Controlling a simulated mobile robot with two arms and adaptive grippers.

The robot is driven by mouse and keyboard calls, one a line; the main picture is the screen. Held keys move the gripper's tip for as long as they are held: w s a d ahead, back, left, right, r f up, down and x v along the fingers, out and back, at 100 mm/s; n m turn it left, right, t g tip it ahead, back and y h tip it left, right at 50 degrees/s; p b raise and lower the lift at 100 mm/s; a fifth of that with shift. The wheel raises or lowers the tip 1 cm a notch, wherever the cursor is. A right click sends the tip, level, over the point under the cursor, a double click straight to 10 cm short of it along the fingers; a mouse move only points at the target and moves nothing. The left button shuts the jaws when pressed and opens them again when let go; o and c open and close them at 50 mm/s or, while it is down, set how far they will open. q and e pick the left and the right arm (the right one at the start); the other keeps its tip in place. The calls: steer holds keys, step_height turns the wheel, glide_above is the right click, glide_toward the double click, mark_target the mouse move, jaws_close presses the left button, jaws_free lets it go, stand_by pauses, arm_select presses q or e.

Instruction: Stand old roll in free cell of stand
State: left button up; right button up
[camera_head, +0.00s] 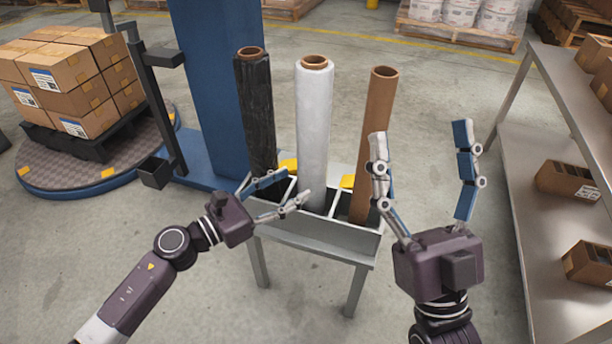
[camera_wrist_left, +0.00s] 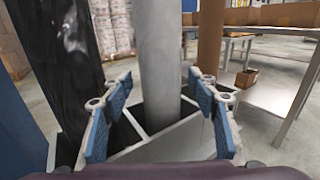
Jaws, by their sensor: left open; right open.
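The stand (camera_head: 310,234) is a light grey box on legs with divided cells. A black wrapped roll (camera_head: 256,115) stands upright at its left, a white wrapped roll (camera_head: 314,120) in its middle and a bare brown tube (camera_head: 379,105) at its right. I cannot tell which is the old roll, and no cell shows clearly as empty. My left gripper (camera_head: 297,184) is open and low by the white roll; in the left wrist view, the white roll (camera_wrist_left: 158,50) shows between its spread fingers. My right gripper (camera_head: 420,132) is open and empty, right of the brown tube, one finger overlapping it in view.
A blue column (camera_head: 212,85) with a round turntable and a pallet of cartons (camera_head: 72,85) stands at the left. A metal shelf table (camera_head: 560,110) with small boxes is at the right. Wrapped sacks on a pallet (camera_head: 460,32) stand behind. Floor between is clear.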

arm_select(q)
steer(key=v, duration=0.5)
steer(key=s+d+r+n+t+h, duration=0.2)
steer(key=s+d+r+n, duration=0.15)
steer(key=r+n, duration=0.35)
steer(key=s+d+r+n+t+h, duration=0.2)
steer(key=s+r+n, duration=0.2)
steer(key=r+n, duration=0.25)
steer(key=s+a+r+n+t+y, duration=0.3)
steer(key=a+r+n+t+y, duration=0.1)
steer(key=n, duration=1.1)
steer(key=s+a+r+n+t+y, duration=0.4)
steer(key=r+n, duration=0.6)
steer(key=n, duration=0.5)
steer(key=a+t+y, duration=0.1)
steer(key=t+y, duration=0.1)
steer(key=t, duration=0.1)
steer(key=shift+s+t+y, duration=0.2)
steer(key=shift+t+y, duration=0.1)
steer(key=shift+t, duration=0.1)
